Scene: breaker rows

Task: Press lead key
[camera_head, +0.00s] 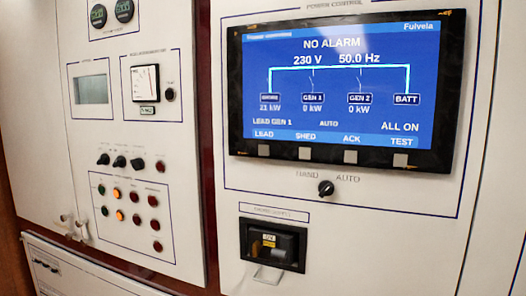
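The screen reads NO ALARM, 230 V, 50.0 Hz, LEAD GEN 1 and AUTO. Right of the lead key are the shed key (305,153), the ack key (351,157) and the test key (400,160). Neither of my grippers shows in the head view. Nothing covers the lead key.
A black rotary knob (326,188) marked HAND and AUTO sits below the screen. A recessed black breaker (272,246) is under it. The left cabinet door carries lamps (134,196), knobs (120,161) and a gauge (145,82). The space before the panels looks clear.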

